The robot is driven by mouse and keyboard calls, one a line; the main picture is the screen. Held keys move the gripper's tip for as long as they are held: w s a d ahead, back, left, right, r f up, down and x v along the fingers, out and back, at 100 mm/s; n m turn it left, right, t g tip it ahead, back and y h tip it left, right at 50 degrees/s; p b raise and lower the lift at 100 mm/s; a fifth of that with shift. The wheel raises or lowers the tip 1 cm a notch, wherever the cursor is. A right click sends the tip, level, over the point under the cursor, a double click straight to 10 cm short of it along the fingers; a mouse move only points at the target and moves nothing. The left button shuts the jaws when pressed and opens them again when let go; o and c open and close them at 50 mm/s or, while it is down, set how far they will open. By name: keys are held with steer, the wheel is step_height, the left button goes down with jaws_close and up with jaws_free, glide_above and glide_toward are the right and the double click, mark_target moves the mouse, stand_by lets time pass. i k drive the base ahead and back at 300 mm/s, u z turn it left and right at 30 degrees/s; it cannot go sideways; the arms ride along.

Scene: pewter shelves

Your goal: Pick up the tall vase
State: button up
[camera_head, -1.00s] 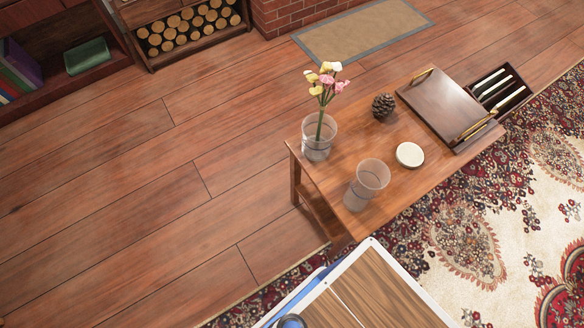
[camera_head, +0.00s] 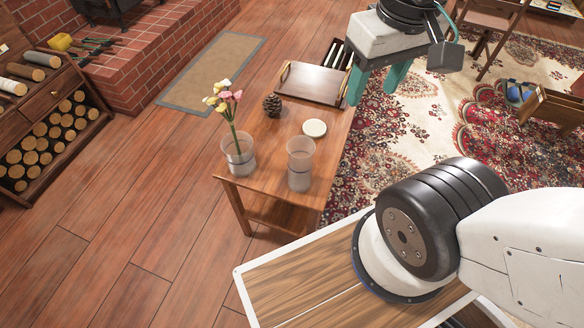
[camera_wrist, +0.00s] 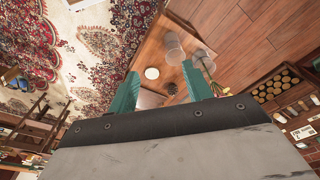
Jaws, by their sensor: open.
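Two clear glass vases stand upright on a low wooden table (camera_head: 268,188). An empty, straight-sided vase (camera_head: 300,166) is near the front right and looks slightly the taller. The other vase (camera_head: 238,160), to its left, holds pink and yellow flowers (camera_head: 226,98). In the wrist view the empty vase (camera_wrist: 174,52) and the flower vase (camera_wrist: 199,57) show beyond the fingertips. My gripper (camera_head: 371,97) has teal fingers, spread and empty. In the head view it appears above and right of the vases, apart from both. Its fingers also show in the wrist view (camera_wrist: 160,69).
A round pale disc (camera_head: 314,128), a pine cone (camera_head: 272,104) and a wooden tray with brass handles (camera_head: 308,82) share the table. A log rack (camera_head: 45,140) and brick hearth (camera_head: 140,55) are left. Open plank floor (camera_head: 140,200) lies left of the table.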

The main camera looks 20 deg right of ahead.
mark_target(301, 148)
steer(key=u, duration=1.05)
steer(key=k, duration=0.8)
steer(key=z, duration=0.75)
